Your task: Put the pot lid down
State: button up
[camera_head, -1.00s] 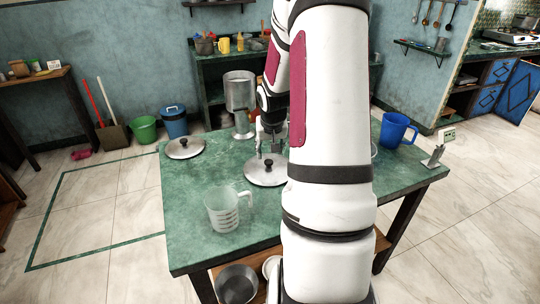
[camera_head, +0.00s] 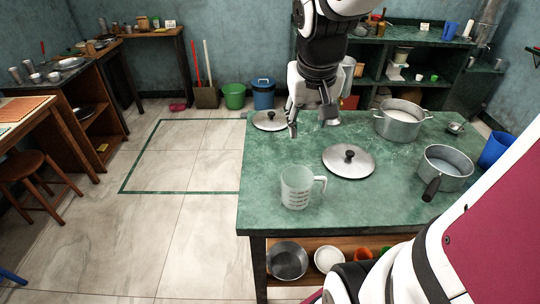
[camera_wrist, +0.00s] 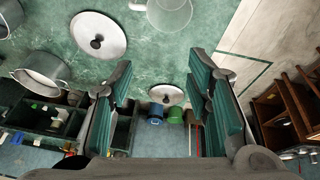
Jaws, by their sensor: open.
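A round steel lid with a black knob (camera_head: 348,161) lies flat on the green table, knob up; the wrist view shows it at upper left (camera_wrist: 98,35). A second similar lid (camera_head: 269,120) lies near the table's far left corner, and in the wrist view it appears between my fingers (camera_wrist: 166,95). My gripper (camera_head: 312,122) is open and empty, above the table, up and left of the middle lid and right of the far lid. Both fingers show spread apart in the wrist view (camera_wrist: 160,88). My gripper appears apart from both lids; its exact height is unclear.
A measuring jug (camera_head: 297,187) stands near the front left of the table (camera_head: 270,222). The table's left front is mostly clear.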

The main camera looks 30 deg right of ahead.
jog(key=s+a+r+n+y, duration=0.2)
jog(key=s+a+n, duration=0.2)
jog(key=s+a, duration=0.9)
jog(key=shift+s+a+r+n+y, duration=0.2)
jog(key=shift+s+a+n+y, duration=0.1)
jog(key=shift+a, duration=0.25)
